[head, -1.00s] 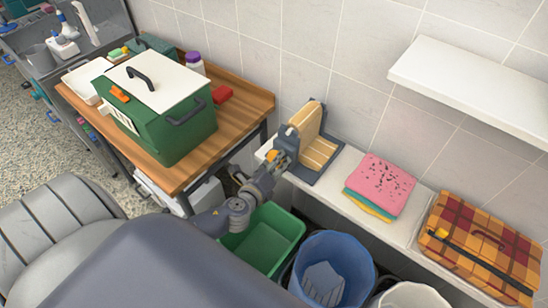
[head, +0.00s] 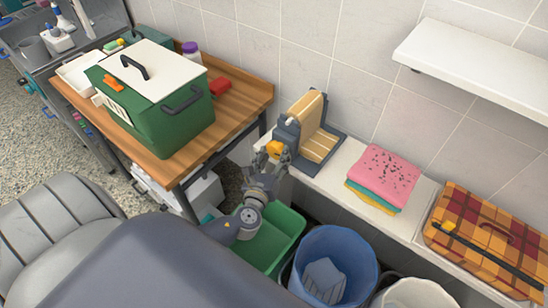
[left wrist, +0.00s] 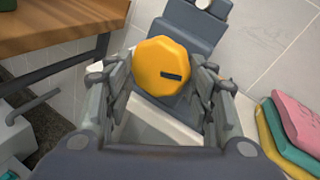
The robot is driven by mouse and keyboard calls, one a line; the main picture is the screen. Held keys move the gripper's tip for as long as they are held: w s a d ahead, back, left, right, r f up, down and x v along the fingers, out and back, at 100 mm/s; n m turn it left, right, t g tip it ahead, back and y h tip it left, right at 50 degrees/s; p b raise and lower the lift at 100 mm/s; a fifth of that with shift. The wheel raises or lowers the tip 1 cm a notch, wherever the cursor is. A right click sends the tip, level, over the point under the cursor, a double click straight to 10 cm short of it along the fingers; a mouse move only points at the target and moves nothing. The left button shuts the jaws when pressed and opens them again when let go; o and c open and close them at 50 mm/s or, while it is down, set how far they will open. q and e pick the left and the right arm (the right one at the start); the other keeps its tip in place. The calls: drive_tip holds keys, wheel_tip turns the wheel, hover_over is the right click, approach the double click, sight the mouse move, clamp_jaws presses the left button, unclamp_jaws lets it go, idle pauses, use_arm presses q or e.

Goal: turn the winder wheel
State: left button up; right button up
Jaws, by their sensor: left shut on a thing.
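In the left wrist view the gripper (left wrist: 164,82) frames the knob. The wheel's rear and its shaft are hidden. My right gripper is not in view.
Folded towels (head: 382,176) and an orange plaid case (head: 487,240) lie further right on the ledge (head: 345,165). Below are a green bin (head: 288,228) and a blue bucket (head: 345,250). A green carrier (head: 160,115) sits on the wooden table (head: 230,110). A white shelf (head: 480,70) juts out above.

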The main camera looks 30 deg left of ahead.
use_arm(q)
drive_tip(key=shift+f, duration=0.1)
drive_tip(key=o, duration=1)
drive_tip(key=shift+o, duration=0.2)
drive_tip(key=v, duration=1.2)
drive_tip(key=shift+f, duration=0.1)
